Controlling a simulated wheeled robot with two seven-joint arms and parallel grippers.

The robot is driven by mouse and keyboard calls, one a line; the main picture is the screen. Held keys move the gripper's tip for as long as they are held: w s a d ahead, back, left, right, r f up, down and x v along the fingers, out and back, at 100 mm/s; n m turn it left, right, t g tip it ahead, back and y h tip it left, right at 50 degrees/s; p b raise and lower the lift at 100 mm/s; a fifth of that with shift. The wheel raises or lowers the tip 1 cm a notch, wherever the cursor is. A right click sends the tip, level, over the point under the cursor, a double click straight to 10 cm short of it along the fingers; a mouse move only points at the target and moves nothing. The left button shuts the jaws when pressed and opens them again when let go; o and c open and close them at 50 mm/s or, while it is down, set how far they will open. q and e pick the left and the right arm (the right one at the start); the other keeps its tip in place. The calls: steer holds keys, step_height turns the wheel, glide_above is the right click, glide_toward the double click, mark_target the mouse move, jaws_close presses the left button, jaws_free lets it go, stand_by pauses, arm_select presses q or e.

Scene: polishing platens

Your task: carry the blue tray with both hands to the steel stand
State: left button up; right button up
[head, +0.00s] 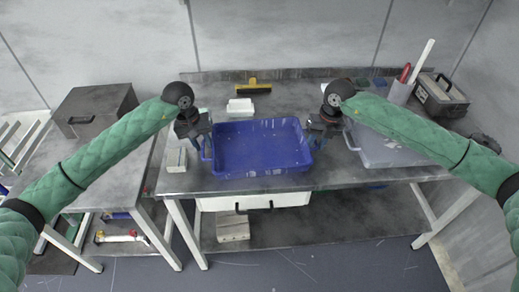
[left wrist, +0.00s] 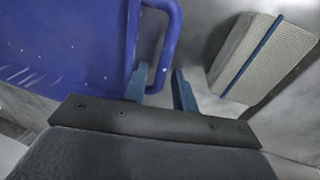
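The blue tray (head: 262,170) lies empty on the grey worktable. My left gripper (head: 205,148) is at its left end. In the left wrist view, the left fingers (left wrist: 160,88) are apart, one on each side of the tray's handle bar (left wrist: 166,62), with gaps showing. My right gripper (head: 321,140) is at the tray's right end; its fingers are small and partly hidden, so their opening and any contact are unclear. A separate steel-topped table (head: 110,165) stands to the left; I cannot tell whether it is the steel stand.
A pale block (head: 176,160) sits close left of the tray, also in the left wrist view (left wrist: 262,55). A white dish (head: 240,106) and yellow-handled brush (head: 253,86) lie behind. A grey bin (head: 385,152) is right. A dark box (head: 98,108) occupies the left table's back.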

arm_select(q)
steer(key=shift+d+f, duration=0.1)
steer(key=shift+f, duration=0.25)
arm_select(e)
steer(key=shift+f, duration=0.35)
arm_select(q)
jaws_close()
arm_select(e)
jaws_close()
arm_select(q)
steer(key=shift+r, duration=0.1)
arm_select(e)
steer(key=shift+r, duration=0.1)
